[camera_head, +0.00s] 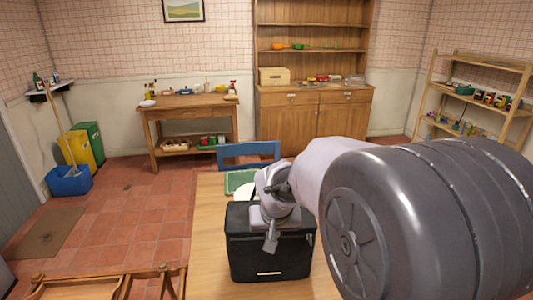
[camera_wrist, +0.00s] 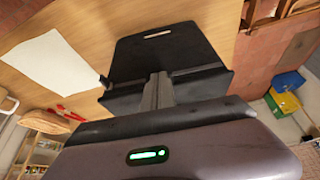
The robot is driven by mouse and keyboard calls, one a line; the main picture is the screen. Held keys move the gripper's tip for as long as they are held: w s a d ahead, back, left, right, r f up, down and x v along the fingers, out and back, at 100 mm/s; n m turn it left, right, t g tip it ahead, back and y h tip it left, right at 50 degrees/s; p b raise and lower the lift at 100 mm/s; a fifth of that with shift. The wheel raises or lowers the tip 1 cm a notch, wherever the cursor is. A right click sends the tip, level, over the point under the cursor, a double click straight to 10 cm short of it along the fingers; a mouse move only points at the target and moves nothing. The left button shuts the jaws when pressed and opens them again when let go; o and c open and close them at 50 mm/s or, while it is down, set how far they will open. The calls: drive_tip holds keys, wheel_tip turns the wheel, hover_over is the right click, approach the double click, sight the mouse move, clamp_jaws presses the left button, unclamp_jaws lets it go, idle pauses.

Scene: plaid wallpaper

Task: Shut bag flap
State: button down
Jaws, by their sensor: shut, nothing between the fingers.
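A black box-shaped bag (camera_head: 250,258) stands upright on the wooden table, with a pale strip low on its front. My gripper (camera_head: 270,245) is shut and empty, pointing down over the bag's top front edge. In the wrist view the fingers (camera_wrist: 159,78) are together in front of the bag (camera_wrist: 165,55). A dark panel with a pale slot near its far edge extends beyond them, with a crease across it near the fingertips. I cannot tell whether the fingers touch the bag, or how far its flap is open. My arm hides the bag's back right part.
The wooden table (camera_head: 208,225) has free room left of the bag. A green mat (camera_head: 238,180) and a white plate (camera_head: 243,191) lie behind it, near a blue chair (camera_head: 248,152). A white sheet (camera_wrist: 52,62) and a red item (camera_wrist: 70,113) lie on the table in the wrist view.

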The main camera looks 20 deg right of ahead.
drive_tip(key=shift+s+f+b, duration=0.3)
drive_tip(key=shift+f+b, duration=0.15)
drive_tip(key=shift+f, duration=0.4)
drive_tip(key=shift+s+f, duration=0.1)
